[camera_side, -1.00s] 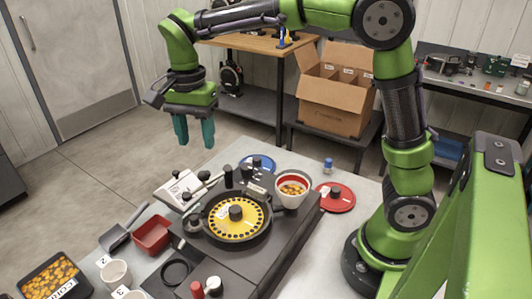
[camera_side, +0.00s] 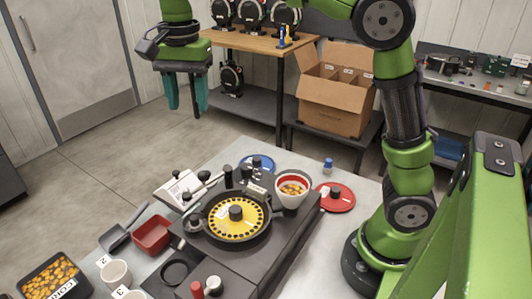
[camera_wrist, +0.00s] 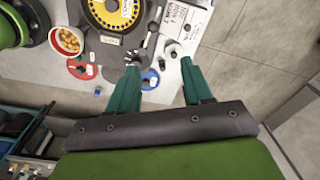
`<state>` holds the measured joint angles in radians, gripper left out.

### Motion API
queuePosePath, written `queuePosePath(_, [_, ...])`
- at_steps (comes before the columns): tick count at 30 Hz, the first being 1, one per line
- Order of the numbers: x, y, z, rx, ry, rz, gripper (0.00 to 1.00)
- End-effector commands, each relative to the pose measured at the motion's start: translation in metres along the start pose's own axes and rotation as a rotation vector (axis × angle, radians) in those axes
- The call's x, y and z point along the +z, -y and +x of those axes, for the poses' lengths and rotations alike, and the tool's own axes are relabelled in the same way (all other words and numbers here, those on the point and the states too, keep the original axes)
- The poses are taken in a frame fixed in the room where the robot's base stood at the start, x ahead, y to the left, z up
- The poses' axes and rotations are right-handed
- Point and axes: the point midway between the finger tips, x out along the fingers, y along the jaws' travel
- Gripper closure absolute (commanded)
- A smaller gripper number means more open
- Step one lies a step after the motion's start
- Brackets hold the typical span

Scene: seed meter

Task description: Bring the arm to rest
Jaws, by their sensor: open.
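My gripper (camera_side: 186,106) hangs in the air, well above and beyond the far side of the work table (camera_side: 330,238). Its two teal fingers point down, stand apart and have nothing between them. In the wrist view the open gripper (camera_wrist: 158,80) shows the same empty gap. The seed meter, with its yellow disc (camera_side: 222,222) in a dark housing, sits on the table below and apart from the gripper. The yellow disc (camera_wrist: 117,12) is also at the top of the wrist view.
A bowl of seeds (camera_side: 292,190), a red disc (camera_side: 338,203), a blue disc (camera_side: 262,160), a red bin (camera_side: 152,235) and a seed tray (camera_side: 52,278) are on the table. A cardboard box (camera_side: 333,104) and a wooden bench (camera_side: 250,42) stand behind. The floor under the gripper is clear.

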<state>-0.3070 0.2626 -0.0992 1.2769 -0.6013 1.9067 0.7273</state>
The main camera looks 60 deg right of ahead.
Motion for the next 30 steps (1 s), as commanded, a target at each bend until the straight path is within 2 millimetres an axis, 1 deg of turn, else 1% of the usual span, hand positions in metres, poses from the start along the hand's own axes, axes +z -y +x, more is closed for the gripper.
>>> queuePosePath(1, [0.001,-0.001,0.013,0.001,0.000,-0.079,0.50])
queuePosePath(2, [0.001,-0.003,0.018,-0.009,0.000,-0.136,0.50])
queuePosePath(5, [0.002,-0.020,0.027,-0.074,-0.001,-0.321,0.50])
queuePosePath(8, [0.003,-0.045,0.034,-0.163,-0.016,-0.487,0.50])
queuePosePath(9, [0.004,-0.056,0.036,-0.202,-0.029,-0.544,0.50])
queuePosePath(11, [0.007,-0.075,0.040,-0.262,-0.053,-0.623,0.50])
queuePosePath(15, [0.015,-0.121,0.052,-0.394,-0.145,-0.756,0.50])
queuePosePath(18, [0.019,-0.149,0.063,-0.462,-0.215,-0.795,0.50])
queuePosePath(22, [0.024,-0.175,0.072,-0.513,-0.275,-0.786,0.50])
queuePosePath(25, [0.025,-0.186,0.072,-0.531,-0.296,-0.761,0.50])
queuePosePath(30, [0.021,-0.189,0.065,-0.547,-0.323,-0.745,0.50])
